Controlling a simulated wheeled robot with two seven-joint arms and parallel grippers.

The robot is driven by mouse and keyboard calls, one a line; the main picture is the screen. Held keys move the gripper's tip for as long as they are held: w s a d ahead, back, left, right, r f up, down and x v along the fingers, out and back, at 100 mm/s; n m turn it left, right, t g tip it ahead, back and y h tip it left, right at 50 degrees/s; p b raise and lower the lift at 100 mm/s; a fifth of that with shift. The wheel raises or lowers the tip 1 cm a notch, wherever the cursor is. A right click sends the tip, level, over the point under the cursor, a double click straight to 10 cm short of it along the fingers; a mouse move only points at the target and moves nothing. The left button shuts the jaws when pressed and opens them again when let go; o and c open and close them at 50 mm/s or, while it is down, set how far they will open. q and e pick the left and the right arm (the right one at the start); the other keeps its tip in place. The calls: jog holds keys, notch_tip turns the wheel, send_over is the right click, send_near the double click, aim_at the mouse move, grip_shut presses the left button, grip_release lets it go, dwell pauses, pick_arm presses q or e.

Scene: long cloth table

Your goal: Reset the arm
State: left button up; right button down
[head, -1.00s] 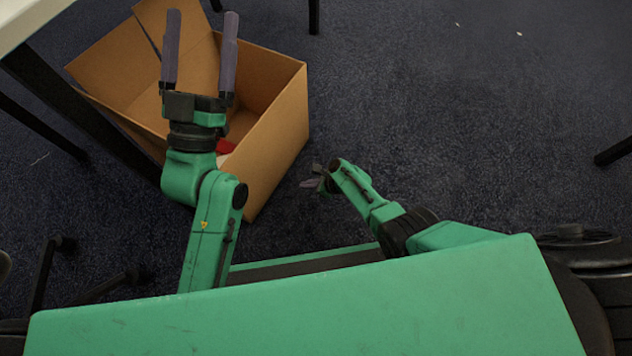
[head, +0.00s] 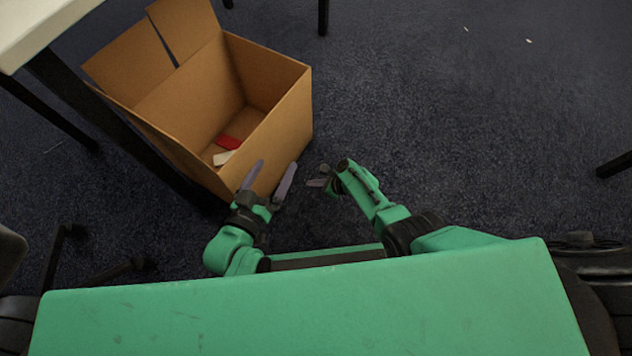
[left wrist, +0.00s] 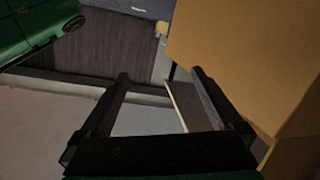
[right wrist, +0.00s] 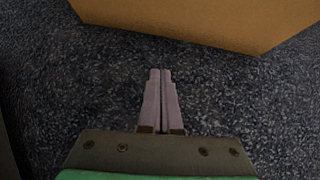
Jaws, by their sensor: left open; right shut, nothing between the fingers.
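My left gripper (head: 269,180) is open and empty. It is low in front of the near side of the cardboard box, with its fingers pointing up and slightly right. In the left wrist view its two fingers (left wrist: 160,78) stand wide apart with nothing between them, and the box wall (left wrist: 235,50) fills the right side. My right gripper (head: 318,180) is shut and empty, just right of the left one. In the right wrist view its fingers (right wrist: 161,72) lie together over the dark carpet, short of the box's lower edge.
The open cardboard box (head: 288,135) stands on the dark carpet, a red item (head: 229,141) and a white item (head: 222,158) inside. A white table corner (head: 40,28) and its dark legs are at upper left. The carpet (head: 470,130) to the right is clear.

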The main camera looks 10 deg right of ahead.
pick_arm(q)
jog(key=s+f+g, duration=0.2)
jog(key=s+f, duration=0.2)
jog(key=f, duration=0.1)
jog(key=shift+s+d, duration=0.15)
jog(key=shift+d, duration=0.15)
